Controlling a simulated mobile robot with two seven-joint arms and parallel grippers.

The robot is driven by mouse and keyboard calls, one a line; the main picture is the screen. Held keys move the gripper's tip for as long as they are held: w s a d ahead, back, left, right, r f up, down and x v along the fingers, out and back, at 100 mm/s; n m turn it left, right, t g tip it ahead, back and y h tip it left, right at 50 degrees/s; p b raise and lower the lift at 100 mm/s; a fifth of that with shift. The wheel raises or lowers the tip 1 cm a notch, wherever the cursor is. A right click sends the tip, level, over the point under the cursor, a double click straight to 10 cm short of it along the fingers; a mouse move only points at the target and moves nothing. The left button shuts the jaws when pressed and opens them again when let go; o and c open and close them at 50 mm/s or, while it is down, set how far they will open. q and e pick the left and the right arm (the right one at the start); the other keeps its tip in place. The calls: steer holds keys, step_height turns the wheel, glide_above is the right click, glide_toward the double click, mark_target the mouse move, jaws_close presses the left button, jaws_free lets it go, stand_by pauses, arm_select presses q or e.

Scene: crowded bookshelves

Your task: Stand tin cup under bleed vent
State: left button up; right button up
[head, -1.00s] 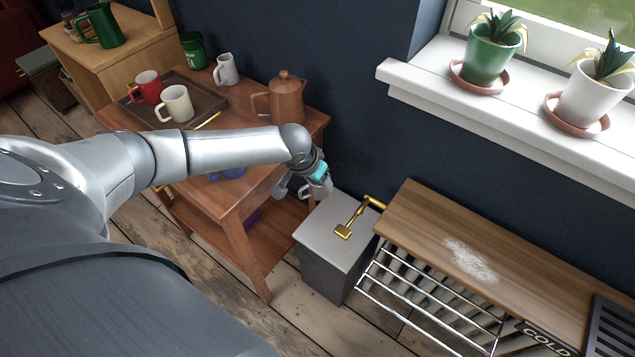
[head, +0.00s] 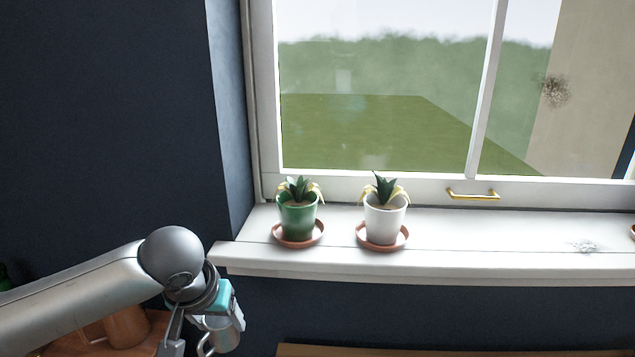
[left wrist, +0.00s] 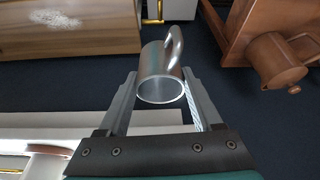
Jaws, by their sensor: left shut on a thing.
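My left gripper (head: 207,334) is shut on the tin cup (head: 222,335), at the lower left of the head view and below the sill's left end. In the left wrist view the silvery cup (left wrist: 161,76) sits between the two fingers of my left gripper (left wrist: 160,90), its open mouth towards the camera and its handle at the upper right. The brass vent is outside the head view now. A small narrow part beyond the cup at the top of the wrist view is too unclear to name. My right gripper is not in view.
A white window sill (head: 480,257) holds a green pot (head: 297,218) and a white pot (head: 384,222) on saucers. A wooden top with a white patch (left wrist: 55,19) and a copper-brown pot (left wrist: 275,62) show in the left wrist view. Dark wall lies below the sill.

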arm_select(q)
steer(key=s+r, duration=0.8)
steer(key=r, duration=0.1)
steer(key=shift+w+d+f, duration=0.15)
steer(key=shift+w+f, duration=0.15)
steer(key=shift+w, duration=0.35)
steer(key=shift+w+d+f, duration=0.2)
steer(key=shift+w+f, duration=0.15)
steer(key=shift+w, duration=0.25)
steer(key=shift+w+d+f, duration=0.15)
steer(key=shift+w+f, duration=0.15)
steer(key=shift+w, duration=0.35)
